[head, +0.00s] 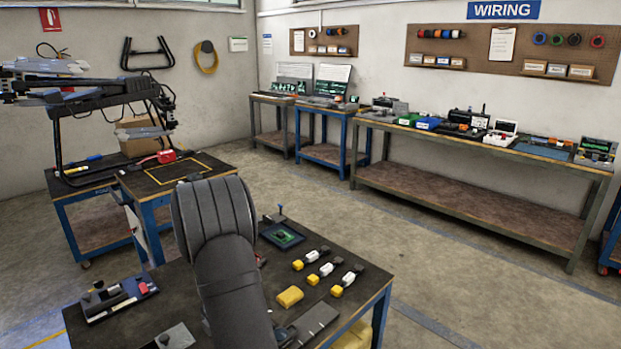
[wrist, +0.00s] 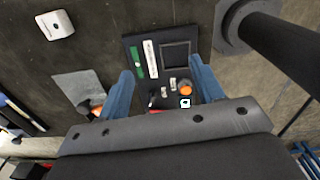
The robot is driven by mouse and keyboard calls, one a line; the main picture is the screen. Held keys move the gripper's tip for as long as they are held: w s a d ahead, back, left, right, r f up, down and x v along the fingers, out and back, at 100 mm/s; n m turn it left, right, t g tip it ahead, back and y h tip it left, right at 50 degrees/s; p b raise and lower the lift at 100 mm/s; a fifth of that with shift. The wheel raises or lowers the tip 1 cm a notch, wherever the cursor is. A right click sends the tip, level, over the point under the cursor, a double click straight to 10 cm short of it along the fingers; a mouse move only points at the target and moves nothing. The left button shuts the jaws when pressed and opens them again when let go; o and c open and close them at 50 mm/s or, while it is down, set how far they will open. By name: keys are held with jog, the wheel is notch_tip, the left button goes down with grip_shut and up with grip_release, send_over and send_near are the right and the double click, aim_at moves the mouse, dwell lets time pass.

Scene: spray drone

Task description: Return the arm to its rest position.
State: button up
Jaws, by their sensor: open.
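My gripper (wrist: 161,78) shows in the wrist view as two blue fingers standing apart. It is open, and nothing is gripped between them. Below and beyond the fingers lies a black panel (wrist: 137,44) with a green strip, a white strip, a dark square window and an orange round part. Whether the fingers touch the panel cannot be told. In the head view my dark arm rises over the front workbench (head: 240,271), and the gripper is hidden there.
On the bench are a tool fixture (head: 118,298), a green circuit board (head: 283,235), a yellow block (head: 289,297) and several yellow-white connectors (head: 326,268). A drone (head: 110,100) stands on the back left bench. Long side bench (head: 480,147) is to the right; open floor lies between.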

jog(key=s+d+m, duration=0.1)
jog(key=s+d, duration=0.5)
jog(key=d, duration=0.4)
jog(key=a+f, duration=0.1)
jog(key=a, duration=0.2)
jog(key=a+f, duration=0.2)
jog(key=a, duration=0.1)
jog(key=a+f, duration=0.2)
jog(key=a, duration=0.1)
jog(key=shift+w+a+f, duration=0.25)
jog(key=shift+w+a, duration=0.1)
dwell(0.5)
